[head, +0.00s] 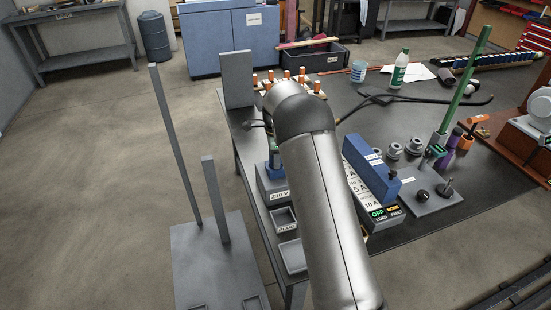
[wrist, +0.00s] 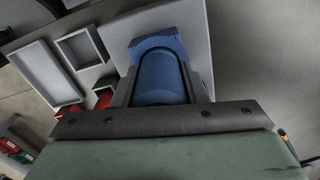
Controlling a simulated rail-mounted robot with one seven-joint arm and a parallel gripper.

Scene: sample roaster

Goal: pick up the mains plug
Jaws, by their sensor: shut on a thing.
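The mains plug (wrist: 162,78) shows in the wrist view as a blue rounded body with a wider blue collar at its far end. My gripper (wrist: 160,92) is shut on it, with one dark finger along each side. A pale grey surface lies directly behind the plug. In the head view a bit of blue (head: 273,165) shows just above the box marked 230 V (head: 277,195). My own arm hides most of the gripper there. Whether the plug touches the box or is clear of it cannot be told.
Two shallow grey trays (head: 284,220) (head: 293,257) lie in front of the box. A tall grey panel (head: 237,80) stands at the table's left edge.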

